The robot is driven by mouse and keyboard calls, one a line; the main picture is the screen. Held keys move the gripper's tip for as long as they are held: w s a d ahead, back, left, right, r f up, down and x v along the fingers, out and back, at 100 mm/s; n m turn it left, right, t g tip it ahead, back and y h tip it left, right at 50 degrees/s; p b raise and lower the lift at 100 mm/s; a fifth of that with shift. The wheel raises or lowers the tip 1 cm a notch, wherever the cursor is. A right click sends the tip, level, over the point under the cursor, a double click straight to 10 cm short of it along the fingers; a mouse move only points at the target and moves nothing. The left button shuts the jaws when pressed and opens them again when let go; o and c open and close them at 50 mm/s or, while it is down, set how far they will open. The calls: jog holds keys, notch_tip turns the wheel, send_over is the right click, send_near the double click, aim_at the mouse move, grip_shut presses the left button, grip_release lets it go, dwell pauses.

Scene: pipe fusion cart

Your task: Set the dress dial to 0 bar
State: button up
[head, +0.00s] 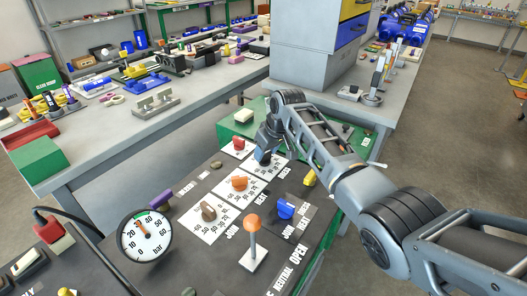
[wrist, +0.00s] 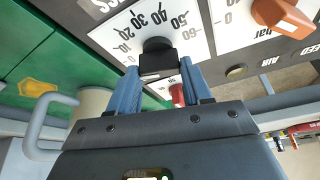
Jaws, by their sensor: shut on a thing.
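My gripper (head: 264,148) reaches down over the sloped panel at the far end of its row of dials. In the wrist view, its two blue fingers (wrist: 158,78) are shut on a black dial (wrist: 157,46), one on each side. The dial sits on a white scale card (wrist: 198,42) with marks such as 20, 30, 40, 50 and 60. The fingers hide part of this card, and the dial's exact setting cannot be read. An orange dial (head: 239,183) on the neighbouring card also shows in the wrist view (wrist: 284,18). I cannot read which dial is labelled dress.
A brown dial (head: 208,211), a blue knob (head: 286,208) and an orange-topped lever (head: 253,224) stand nearer on the panel. A red knob (head: 239,143) is just left of my gripper. A round bar gauge (head: 145,235) stands at the front left.

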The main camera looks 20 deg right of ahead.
jog(key=shift+w+a+n+y+b, duration=0.1)
jog(key=shift+n+y+b, duration=0.55)
jog(key=shift+n, duration=0.95)
jog(key=shift+a+r+g, duration=0.1)
jog(key=shift+g, duration=0.2)
jog(key=o, duration=1.1)
jog(key=shift+c, duration=0.2)
jog(key=v, duration=0.8)
